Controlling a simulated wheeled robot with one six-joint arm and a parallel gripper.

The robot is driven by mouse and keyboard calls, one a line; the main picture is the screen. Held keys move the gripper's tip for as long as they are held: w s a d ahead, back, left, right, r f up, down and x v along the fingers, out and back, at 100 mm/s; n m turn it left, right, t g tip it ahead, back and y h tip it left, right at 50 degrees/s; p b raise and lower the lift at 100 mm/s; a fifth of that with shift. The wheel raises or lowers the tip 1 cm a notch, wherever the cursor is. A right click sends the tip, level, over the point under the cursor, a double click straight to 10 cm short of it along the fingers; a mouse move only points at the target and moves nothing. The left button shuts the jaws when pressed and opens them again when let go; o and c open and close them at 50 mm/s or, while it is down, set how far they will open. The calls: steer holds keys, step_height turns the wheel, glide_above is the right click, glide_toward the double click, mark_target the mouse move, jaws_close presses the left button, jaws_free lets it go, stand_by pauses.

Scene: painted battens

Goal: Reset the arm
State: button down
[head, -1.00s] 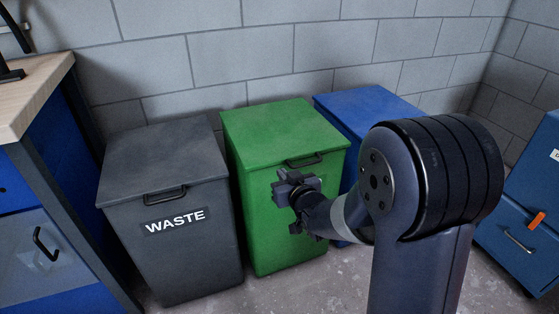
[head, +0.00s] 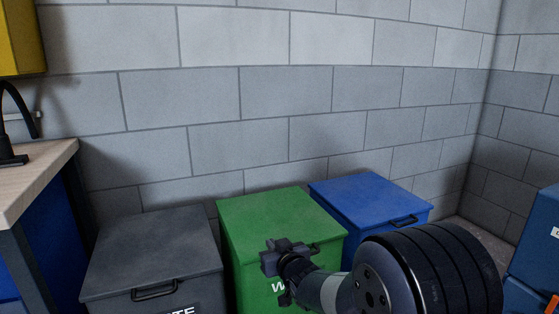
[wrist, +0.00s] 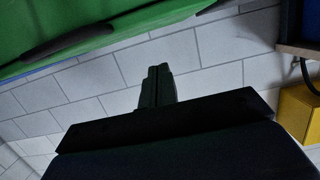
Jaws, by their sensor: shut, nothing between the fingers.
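My arm reaches in from the lower right of the head view. My gripper (head: 272,258) is in front of the green bin (head: 275,220), near the front edge of its lid. In the wrist view my gripper (wrist: 157,72) has its two fingers together, with nothing between them. The green bin fills the upper left of the wrist view (wrist: 100,20), its dark handle (wrist: 65,45) showing. Part of the green bin's front is hidden behind my arm.
A grey bin (head: 150,250) stands left of the green one, a blue bin (head: 365,200) right of it. All lids are closed. A workbench (head: 35,175) is at the left, a blue cabinet (head: 535,240) at the right. A block wall (head: 290,90) stands behind.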

steer(key=shift+w+a+f+b, duration=0.25)
steer(key=shift+w+f+b, duration=0.3)
steer(key=shift+b, duration=0.1)
steer(key=shift+w+a+f+b, duration=0.2)
steer(key=shift+w+f+b, duration=0.3)
steer(key=shift+w+b, duration=0.1)
